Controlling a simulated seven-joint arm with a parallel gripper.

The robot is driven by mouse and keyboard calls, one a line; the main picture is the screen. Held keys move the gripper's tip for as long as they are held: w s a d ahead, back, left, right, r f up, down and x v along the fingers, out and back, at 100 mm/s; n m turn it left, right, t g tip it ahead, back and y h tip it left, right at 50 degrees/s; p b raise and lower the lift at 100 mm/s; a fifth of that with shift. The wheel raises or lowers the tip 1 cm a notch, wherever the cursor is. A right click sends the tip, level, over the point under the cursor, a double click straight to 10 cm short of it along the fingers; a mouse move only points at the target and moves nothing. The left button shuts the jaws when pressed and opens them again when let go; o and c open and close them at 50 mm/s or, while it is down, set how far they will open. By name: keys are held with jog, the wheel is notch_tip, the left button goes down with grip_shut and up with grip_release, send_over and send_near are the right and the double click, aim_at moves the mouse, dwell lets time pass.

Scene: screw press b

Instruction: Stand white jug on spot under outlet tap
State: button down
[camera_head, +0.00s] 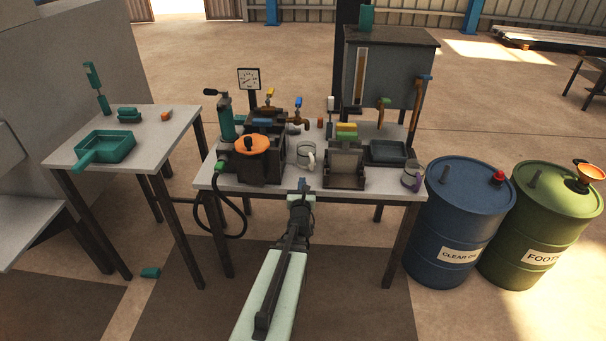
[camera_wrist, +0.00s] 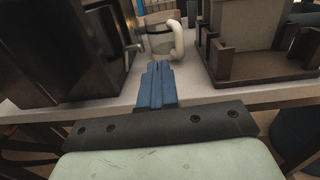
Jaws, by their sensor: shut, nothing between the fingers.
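The white jug (camera_head: 305,157), a grey-sided cup with a thick white handle, stands upright on the table between the dark press and a grey bracketed stand. In the wrist view the jug (camera_wrist: 160,41) is just beyond my fingers, its handle on the right. A small grey spout (camera_wrist: 134,47) sticks out from the dark block at its left; I cannot tell whether this is the outlet tap or whether the jug is under it. My gripper (camera_head: 302,183) is shut and empty at the table's front edge, apart from the jug. Its blue fingers (camera_wrist: 155,70) point towards the jug.
The press (camera_head: 258,165) with an orange top stands left of the jug, the grey stand (camera_head: 345,166) right. A purple-marked jug (camera_head: 412,175) is at the right table edge. Brass taps with yellow (camera_head: 269,94) and blue (camera_head: 298,104) handles stand behind. Barrels are at right.

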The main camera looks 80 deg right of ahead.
aim_at(304, 156)
jog(key=d, duration=1.3)
jog(key=shift+w+d, duration=0.25)
jog(key=shift+d, duration=0.1)
jog(key=d, duration=0.3)
jog(key=shift+w+d, duration=0.1)
jog(key=shift+d, duration=0.3)
jog(key=shift+a, duration=0.1)
jog(key=shift+a, duration=0.1)
